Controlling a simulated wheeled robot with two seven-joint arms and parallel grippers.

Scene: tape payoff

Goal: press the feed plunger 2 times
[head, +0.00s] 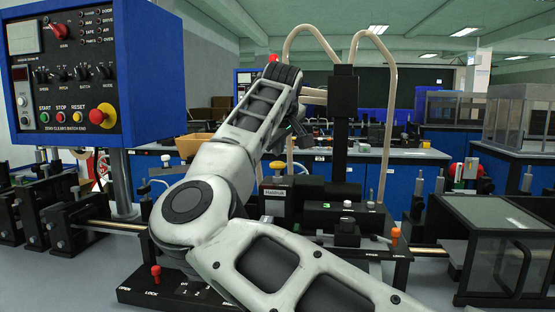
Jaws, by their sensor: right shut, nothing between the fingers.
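My right arm comes in from the lower right and bends up across the middle of the head view. My right gripper (300,131) is small, dark and partly hidden behind my own wrist. It is shut and empty, above the black machine (312,190). A yellow knob (278,166) stands on the machine below and left of the gripper, apart from it in the picture. No readable label shows which one is the feed plunger. My arm hides part of the machine. My left gripper is out of view.
A blue control box (90,70) with buttons stands at the upper left. A red knob (155,271) sits by the OPEN and LOCK marks, and an orange knob (395,235) at right. A black post (342,120) with pale tubes rises behind. A clear-topped case (500,222) stands right.

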